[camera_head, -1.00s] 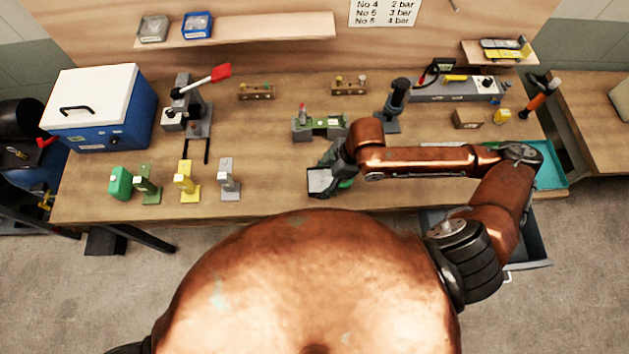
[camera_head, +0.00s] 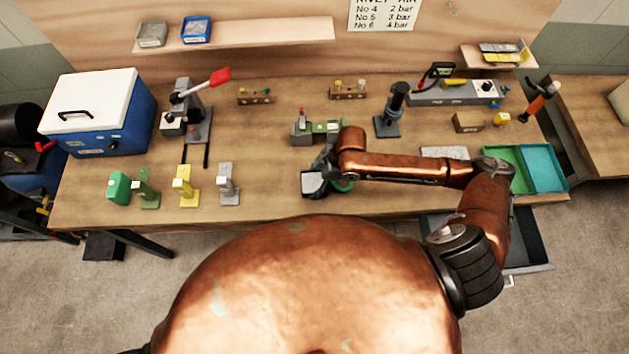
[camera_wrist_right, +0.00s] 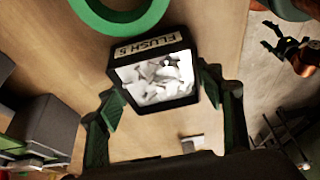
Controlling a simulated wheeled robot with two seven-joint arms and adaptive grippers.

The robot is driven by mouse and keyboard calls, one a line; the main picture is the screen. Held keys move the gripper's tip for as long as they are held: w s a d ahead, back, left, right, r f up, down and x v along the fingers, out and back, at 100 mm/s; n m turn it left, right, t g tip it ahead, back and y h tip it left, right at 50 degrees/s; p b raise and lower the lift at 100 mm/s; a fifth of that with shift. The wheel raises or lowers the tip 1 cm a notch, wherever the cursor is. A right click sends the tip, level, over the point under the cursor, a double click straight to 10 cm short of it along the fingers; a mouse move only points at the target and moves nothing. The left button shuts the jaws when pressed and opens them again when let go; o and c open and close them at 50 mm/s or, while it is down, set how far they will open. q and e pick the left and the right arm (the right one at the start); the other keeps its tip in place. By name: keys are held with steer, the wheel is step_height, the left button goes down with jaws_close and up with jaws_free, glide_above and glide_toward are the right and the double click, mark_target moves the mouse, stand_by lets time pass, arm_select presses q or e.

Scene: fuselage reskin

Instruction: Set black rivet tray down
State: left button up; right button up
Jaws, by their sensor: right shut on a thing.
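The black rivet tray (camera_head: 313,192) is at the front middle of the bench. In the right wrist view the tray (camera_wrist_right: 151,48) has a label reading "FLUSH 5" and holds pale, shiny rivets. My right gripper (camera_head: 322,176) is at the tray. In the wrist view its dark green fingers (camera_wrist_right: 160,102) stand on either side of the tray, shut on it. I cannot tell whether the tray's underside touches the bench. My left gripper is not in view.
A green ring (camera_wrist_right: 125,14) lies close beside the tray. A green-and-grey fixture (camera_head: 318,131) stands just behind. Green, yellow and grey blocks (camera_head: 184,187) stand to the left. A green and teal tray (camera_head: 541,168) is at the right. Bench left of the black tray is clear.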

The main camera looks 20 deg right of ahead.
steer(key=o, duration=1.3)
steer(key=shift+f, duration=0.15)
